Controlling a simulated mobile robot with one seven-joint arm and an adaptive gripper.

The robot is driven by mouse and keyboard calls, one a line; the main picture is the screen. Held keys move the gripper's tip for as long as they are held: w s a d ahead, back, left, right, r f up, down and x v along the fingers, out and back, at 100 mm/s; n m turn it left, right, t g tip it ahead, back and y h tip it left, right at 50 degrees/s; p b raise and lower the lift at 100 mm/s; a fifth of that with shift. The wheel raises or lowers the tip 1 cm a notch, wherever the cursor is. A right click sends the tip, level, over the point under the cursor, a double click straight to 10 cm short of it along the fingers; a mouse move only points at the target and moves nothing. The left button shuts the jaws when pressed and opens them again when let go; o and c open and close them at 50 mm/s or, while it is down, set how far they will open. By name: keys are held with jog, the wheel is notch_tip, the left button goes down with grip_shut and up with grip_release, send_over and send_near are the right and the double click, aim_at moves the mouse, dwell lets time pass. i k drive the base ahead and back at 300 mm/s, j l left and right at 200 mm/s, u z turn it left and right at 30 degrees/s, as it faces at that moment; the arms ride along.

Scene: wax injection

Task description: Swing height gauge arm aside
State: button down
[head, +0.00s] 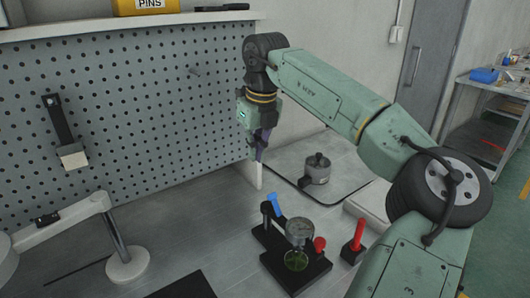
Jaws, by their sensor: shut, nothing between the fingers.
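The height gauge (300,232) stands on the bench in the head view. It has a black base (293,270), a round dial, a blue handle (275,203) at the back left and a red knob (319,243) at the right. A round green piece (296,260) shows just below the dial. Whether the dial touches it I cannot tell. My gripper (259,157) is shut and empty. It points down above and behind the gauge, apart from the blue handle.
A lidded metal pot (317,169) sits on a dark-edged mat at the back right. A red-handled tool (355,243) stands right of the gauge. A white lamp arm (65,219) is at the left. A perforated panel (140,110) rises behind the bench. Bare bench lies left of the gauge.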

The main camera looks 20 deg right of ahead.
aim_at(304, 237)
jog(key=k, duration=1)
